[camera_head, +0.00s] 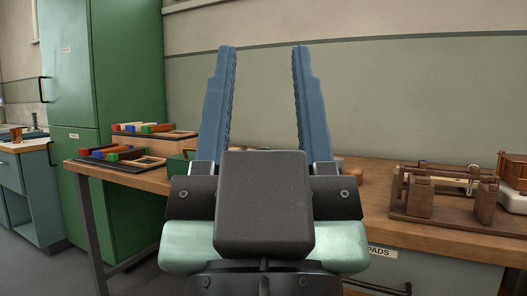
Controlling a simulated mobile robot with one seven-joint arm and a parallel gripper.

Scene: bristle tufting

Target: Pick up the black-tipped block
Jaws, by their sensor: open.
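My gripper (264,52) is raised in the middle of the view, its two long blue fingers standing wide apart with only wall showing between them. Colour-tipped wooden blocks (112,155) lie in a row at the left end of the bench, left of and beyond my gripper. Blue and red ends show in this row. A dark end shows at its left, but it is too small to tell surely whether it is the black-tipped block. My gripper touches none of them. Its body hides the middle of the bench.
More colour-tipped blocks (147,128) sit on a raised wooden stand behind the first row. The wooden bench (420,232) runs across the view. A green cabinet (125,60) stands behind the left end.

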